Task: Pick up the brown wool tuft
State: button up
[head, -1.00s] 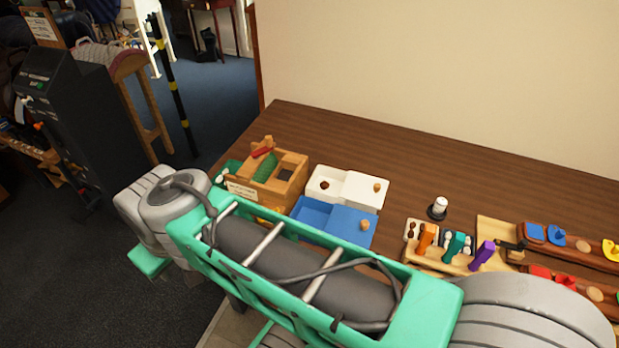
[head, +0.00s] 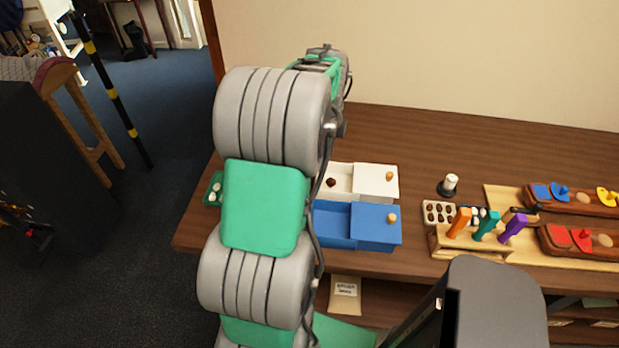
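A small dark brown lump (head: 331,182), which looks like the brown wool tuft, lies in the open left part of the white box (head: 374,194). It is small, and my arm passes close to its left. My arm stands upright in front of the table's left part, and its far end reaches up near the wall. My gripper's fingers do not show.
A blue box (head: 335,228) with a sliding lid stands in front of the white one. To the right are a tray of small brown and pale pieces (head: 437,212), a rack of coloured handles (head: 470,242) and a white-topped peg (head: 449,185). The back of the table is clear.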

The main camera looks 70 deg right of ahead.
aim_at(330, 180)
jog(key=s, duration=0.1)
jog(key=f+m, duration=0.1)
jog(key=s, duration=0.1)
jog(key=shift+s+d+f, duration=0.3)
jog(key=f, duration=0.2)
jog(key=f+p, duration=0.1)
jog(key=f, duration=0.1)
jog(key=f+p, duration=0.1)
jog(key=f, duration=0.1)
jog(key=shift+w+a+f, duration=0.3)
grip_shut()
